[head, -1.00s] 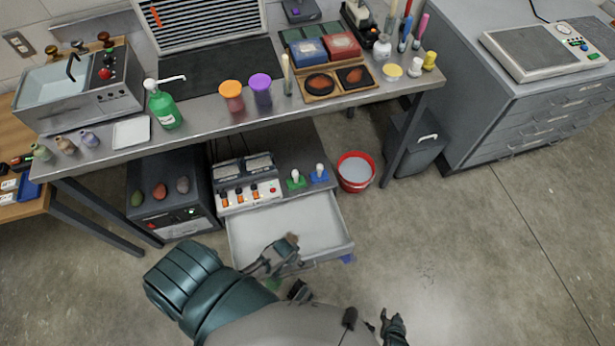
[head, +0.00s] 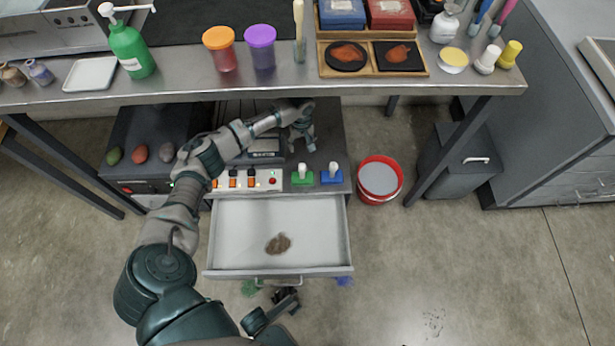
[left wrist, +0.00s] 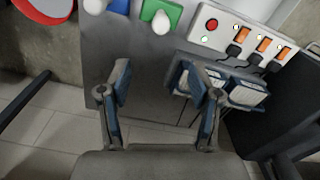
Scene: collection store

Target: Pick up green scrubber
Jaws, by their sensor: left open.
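The green scrubber (head: 302,176) has a green base and an upright white knob. It stands on the dark top of the low cabinet under the bench, left of a similar blue scrubber (head: 331,175).
A power strip (head: 247,180) with orange switches lies left of the scrubber. The open drawer (head: 235,230) below holds a brown lump (head: 278,243). The bench edge (head: 200,96) overhangs the cabinet.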

